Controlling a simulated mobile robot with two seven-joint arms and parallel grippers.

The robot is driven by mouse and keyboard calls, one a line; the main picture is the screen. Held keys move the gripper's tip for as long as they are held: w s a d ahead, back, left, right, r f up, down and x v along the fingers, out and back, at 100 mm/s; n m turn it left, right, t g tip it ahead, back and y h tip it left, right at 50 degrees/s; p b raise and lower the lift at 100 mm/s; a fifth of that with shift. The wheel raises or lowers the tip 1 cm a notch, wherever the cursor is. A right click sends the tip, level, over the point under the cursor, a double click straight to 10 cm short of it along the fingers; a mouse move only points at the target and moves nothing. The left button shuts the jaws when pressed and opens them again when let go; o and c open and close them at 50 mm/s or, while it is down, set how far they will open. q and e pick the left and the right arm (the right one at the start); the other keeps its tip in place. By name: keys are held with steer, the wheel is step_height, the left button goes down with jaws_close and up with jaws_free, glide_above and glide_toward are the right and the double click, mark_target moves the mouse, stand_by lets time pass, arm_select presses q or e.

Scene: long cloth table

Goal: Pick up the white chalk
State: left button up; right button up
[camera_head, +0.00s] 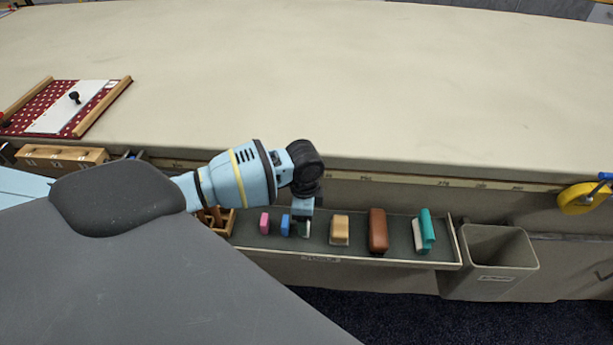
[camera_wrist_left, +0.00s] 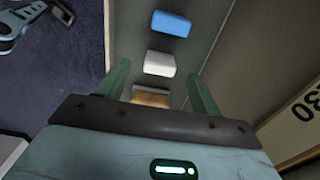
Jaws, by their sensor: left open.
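The white chalk (camera_wrist_left: 159,63) lies in the narrow tray (camera_head: 390,257) along the table's front, between a blue chalk (camera_wrist_left: 171,24) and a tan block (camera_wrist_left: 150,96). In the head view the white chalk is mostly hidden behind my left gripper (camera_head: 304,222). My left gripper points down over the tray. In the left wrist view its two green fingers (camera_wrist_left: 158,74) are open and spread wide, with the white chalk in line with the gap between them. Nothing is held. My right gripper is not in view.
The tray also holds a pink chalk (camera_head: 264,223), a brown block (camera_head: 378,230) and a teal-and-white piece (camera_head: 427,229). A grey bin (camera_head: 497,265) hangs at the tray's right end. The table top (camera_head: 350,75) above is largely clear, with a red dotted board (camera_head: 35,95) at left.

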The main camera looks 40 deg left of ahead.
arm_select(q)
step_height(320, 180, down, 5)
steer(key=shift+w+d+b, duration=0.15)
steer(key=shift+b, duration=0.15)
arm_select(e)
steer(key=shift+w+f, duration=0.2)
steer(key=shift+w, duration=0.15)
arm_select(q)
steer(key=shift+c, duration=0.2)
steer(key=c, duration=1)
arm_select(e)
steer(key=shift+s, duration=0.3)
arm_select(q)
steer(key=shift+r, duration=0.1)
